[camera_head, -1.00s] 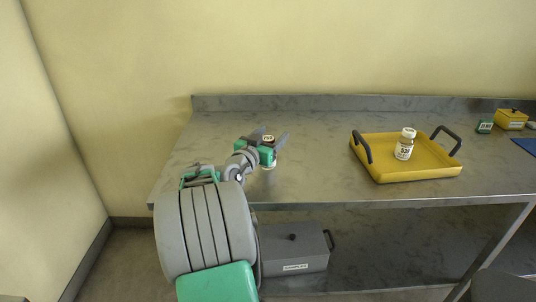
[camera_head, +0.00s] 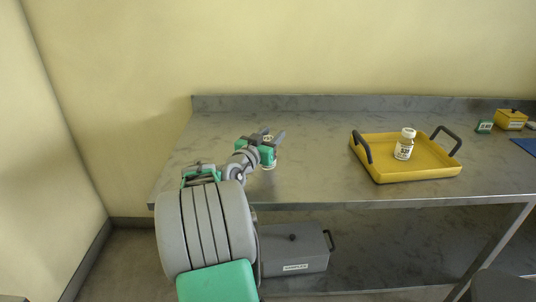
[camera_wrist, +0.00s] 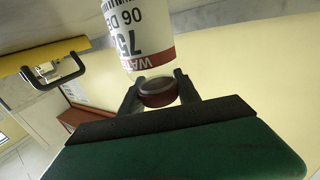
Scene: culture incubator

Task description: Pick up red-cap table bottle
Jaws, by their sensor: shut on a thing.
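The red-cap bottle (camera_wrist: 140,35) is white with a printed label and a red band; its dark red cap (camera_wrist: 157,98) sits between my fingers in the wrist view. The label appears upside down there. In the head view the bottle (camera_head: 268,167) is mostly hidden by my gripper (camera_head: 272,137), with its lower part showing at the left part of the table. My gripper, also in the wrist view (camera_wrist: 158,90), is shut on the bottle at the cap end. I cannot tell whether the bottle's base touches the table.
A yellow tray (camera_head: 420,172) with dark handles stands to the right, holding another white bottle (camera_head: 404,149). A grey box (camera_head: 294,251) is under the grey table (camera_head: 325,170). The table between gripper and tray is clear.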

